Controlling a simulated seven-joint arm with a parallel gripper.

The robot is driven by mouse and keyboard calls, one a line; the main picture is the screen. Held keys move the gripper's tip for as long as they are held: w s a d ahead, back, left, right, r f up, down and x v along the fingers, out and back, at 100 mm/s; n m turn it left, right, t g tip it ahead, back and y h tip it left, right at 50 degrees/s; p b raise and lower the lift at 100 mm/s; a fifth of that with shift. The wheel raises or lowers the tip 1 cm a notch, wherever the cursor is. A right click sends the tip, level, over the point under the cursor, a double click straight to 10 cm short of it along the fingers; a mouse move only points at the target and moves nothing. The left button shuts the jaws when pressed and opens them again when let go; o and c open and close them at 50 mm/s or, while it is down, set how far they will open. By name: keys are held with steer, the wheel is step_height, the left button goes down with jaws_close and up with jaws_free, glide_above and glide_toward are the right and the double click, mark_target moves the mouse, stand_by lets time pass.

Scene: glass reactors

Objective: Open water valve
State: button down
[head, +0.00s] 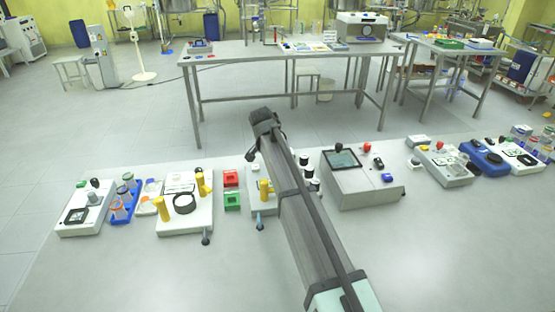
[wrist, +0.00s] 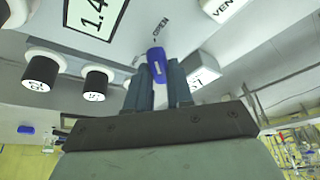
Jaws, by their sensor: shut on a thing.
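A small blue valve handle (wrist: 156,62) sits on a white panel in the wrist view, beside a printed OPEN label (wrist: 160,30). My gripper (wrist: 164,75) has its two dark fingers at the handle and is shut on it. The handle's upper end shows between and above the fingers. In the head view my arm reaches over the bench and hides the gripper and the handle. I cannot tell whether the handle is turned fully to OPEN.
Black knobs (wrist: 42,68) and (wrist: 95,85) stand left of the handle, below a green display (wrist: 95,15) reading 1.4. A white block (wrist: 200,70) is close on the right. In the head view, several instruments line the bench (head: 150,275); its near part is clear.

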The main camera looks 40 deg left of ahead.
steer(key=c, duration=1)
jaws_free()
steer(key=v, duration=1.3)
steer(key=shift+r, duration=0.35)
steer(key=shift+s, duration=0.1)
